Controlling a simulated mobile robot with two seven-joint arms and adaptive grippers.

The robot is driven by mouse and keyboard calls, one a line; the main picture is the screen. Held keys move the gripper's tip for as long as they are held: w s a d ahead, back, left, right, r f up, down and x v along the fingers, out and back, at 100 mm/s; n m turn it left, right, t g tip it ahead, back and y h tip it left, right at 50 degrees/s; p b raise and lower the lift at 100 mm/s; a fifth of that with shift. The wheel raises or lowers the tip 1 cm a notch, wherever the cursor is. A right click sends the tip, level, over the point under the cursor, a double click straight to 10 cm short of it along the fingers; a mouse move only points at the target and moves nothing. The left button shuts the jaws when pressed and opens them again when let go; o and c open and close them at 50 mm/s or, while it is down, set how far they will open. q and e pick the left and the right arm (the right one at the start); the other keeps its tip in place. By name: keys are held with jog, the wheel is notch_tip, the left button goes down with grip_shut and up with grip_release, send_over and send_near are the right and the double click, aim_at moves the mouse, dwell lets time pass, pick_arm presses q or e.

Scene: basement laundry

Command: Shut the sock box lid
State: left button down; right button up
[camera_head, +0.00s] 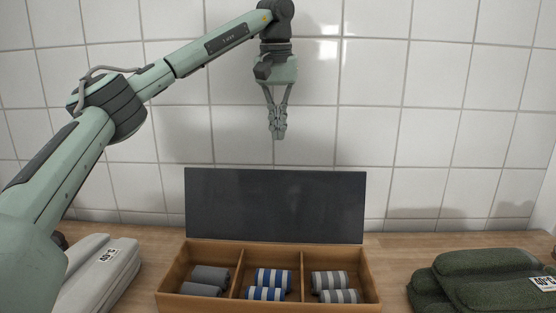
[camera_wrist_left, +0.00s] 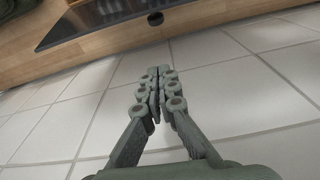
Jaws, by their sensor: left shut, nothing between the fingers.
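The sock box (camera_head: 236,276) is a wooden box with three compartments on the counter. Its dark lid (camera_head: 275,205) stands open, upright along the back edge. The left compartment holds grey rolled socks (camera_head: 210,277), the middle blue-and-white striped ones (camera_head: 273,280), the right grey-and-white striped ones (camera_head: 331,281). My left gripper (camera_head: 278,135) is shut and empty, pointing down, above the lid's top edge and apart from it. In the left wrist view the shut fingers (camera_wrist_left: 157,75) show with the dark lid (camera_wrist_left: 100,18) beyond them. My right gripper is not in view.
Folded white towels (camera_head: 100,270) lie left of the box, near my left arm. Folded dark green towels (camera_head: 480,277) lie to the right. A white tiled wall (camera_head: 430,120) stands behind the wooden counter (camera_head: 395,262). Bare counter shows on both sides of the box.

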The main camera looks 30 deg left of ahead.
pick_arm(q)
jog(key=f, duration=0.6)
jog(key=w+f, duration=0.1)
jog(key=f, duration=0.3)
jog(key=shift+w+a, duration=0.1)
jog(key=shift+a, duration=0.3)
jog(key=s, duration=0.1)
jog(key=s+d, duration=0.1)
jog(key=s+r, duration=0.1)
jog(key=shift+s+d+r, duration=0.1)
jog(key=shift+s+d, duration=0.1)
jog(key=shift+d, duration=0.2)
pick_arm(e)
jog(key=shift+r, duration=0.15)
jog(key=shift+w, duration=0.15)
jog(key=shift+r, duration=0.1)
